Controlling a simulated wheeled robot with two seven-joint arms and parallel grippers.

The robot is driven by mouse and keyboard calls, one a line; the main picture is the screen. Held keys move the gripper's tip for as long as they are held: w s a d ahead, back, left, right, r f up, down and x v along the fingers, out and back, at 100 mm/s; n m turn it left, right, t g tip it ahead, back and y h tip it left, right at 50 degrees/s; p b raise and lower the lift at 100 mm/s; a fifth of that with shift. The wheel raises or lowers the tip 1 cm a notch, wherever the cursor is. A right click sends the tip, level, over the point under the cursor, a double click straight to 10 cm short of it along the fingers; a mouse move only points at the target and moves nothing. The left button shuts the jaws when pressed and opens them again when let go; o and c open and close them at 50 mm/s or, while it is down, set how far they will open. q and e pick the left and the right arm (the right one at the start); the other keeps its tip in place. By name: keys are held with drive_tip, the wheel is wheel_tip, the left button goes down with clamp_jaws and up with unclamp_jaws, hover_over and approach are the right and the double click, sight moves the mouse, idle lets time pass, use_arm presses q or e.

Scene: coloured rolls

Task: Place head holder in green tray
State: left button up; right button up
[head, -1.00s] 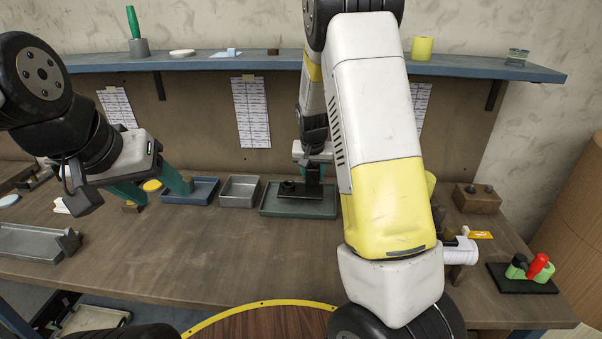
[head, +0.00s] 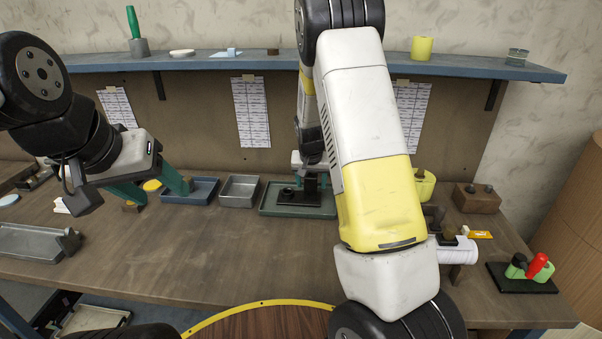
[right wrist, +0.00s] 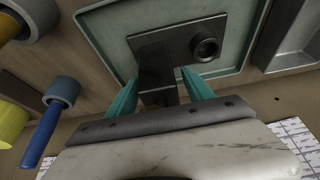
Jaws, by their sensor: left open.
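The head holder (right wrist: 175,48) is a dark flat base with a round socket and an upright plate. It lies in the green tray (right wrist: 232,72), inside its rim; in the head view, the holder (head: 287,191) and tray (head: 269,210) are at the back middle of the bench. My right gripper (right wrist: 160,76) is at the holder. Its two green fingers stand apart, one on each side of the upright plate, and look open. In the head view my right arm covers part of the tray. My left gripper (head: 160,198) is open and empty above the bench at left.
A blue tray (head: 188,198) and a grey tray (head: 238,200) stand left of the green tray. A brown block (head: 477,199), a white roll (head: 458,250) and a black stand with red and green parts (head: 523,284) are at right. The front middle of the bench is clear.

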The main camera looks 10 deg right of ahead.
drive_tip(key=shift+r, duration=0.25)
drive_tip(key=v, duration=1.2)
drive_tip(key=s+a+r+n+y, duration=0.1)
drive_tip(key=s+r, duration=0.3)
drive_tip(key=s, duration=0.5)
drive_tip(key=s+a+r+n+t+y, duration=0.1)
drive_tip(key=s+r, duration=0.3)
drive_tip(key=s, duration=0.6)
drive_tip(key=s+a+r+n+t+y, duration=0.1)
drive_tip(key=s+r, duration=0.4)
drive_tip(key=s, duration=0.5)
drive_tip(key=shift+a+n, duration=0.3)
drive_tip(key=shift+n, duration=0.1)
drive_tip(key=shift+r, duration=0.1)
